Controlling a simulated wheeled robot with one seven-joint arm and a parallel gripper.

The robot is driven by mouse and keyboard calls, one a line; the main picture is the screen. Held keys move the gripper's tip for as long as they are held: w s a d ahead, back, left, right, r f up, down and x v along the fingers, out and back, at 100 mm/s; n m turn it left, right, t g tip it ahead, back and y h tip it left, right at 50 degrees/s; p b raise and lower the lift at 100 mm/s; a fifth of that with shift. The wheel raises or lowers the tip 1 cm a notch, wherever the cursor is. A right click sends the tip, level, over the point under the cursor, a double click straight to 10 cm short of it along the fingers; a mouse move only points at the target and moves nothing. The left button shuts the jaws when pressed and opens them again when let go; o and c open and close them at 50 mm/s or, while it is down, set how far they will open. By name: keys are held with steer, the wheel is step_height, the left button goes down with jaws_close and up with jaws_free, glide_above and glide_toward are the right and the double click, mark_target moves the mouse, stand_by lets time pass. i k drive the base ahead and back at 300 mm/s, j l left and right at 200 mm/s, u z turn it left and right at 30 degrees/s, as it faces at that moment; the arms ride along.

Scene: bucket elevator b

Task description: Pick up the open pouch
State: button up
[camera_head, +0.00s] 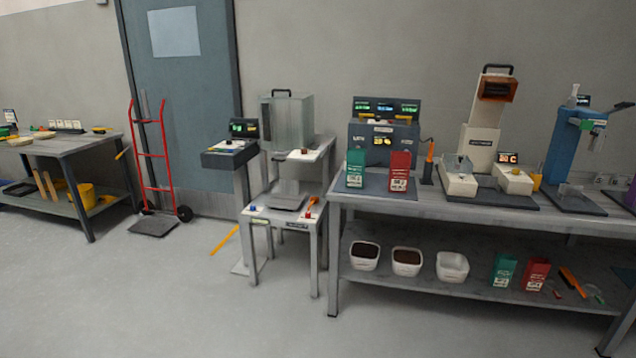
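A green pouch (356,168) and a red pouch (400,171) stand upright on a dark mat on the right-hand workbench top, in front of a dark machine. Another green pouch (503,270) and another red pouch (536,274) stand side by side on the bench's lower shelf. All are small in view, and I cannot tell which one is open. My gripper is not in view.
The workbench (455,204) stands along the wall, with several machines on top. White tubs (365,257) and small tools share its lower shelf. A small stand (285,215) is left of it. A red hand truck (150,155) stands by the door. The floor in front is clear.

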mark_target(399, 166)
steer(key=i, duration=1.95)
steer(key=i+j+z, duration=0.1)
steer(key=i+z, duration=0.3)
steer(key=i, duration=0.15)
steer(key=i+j+z, duration=0.25)
steer(key=i+z, duration=0.2)
steer(key=z, duration=0.3)
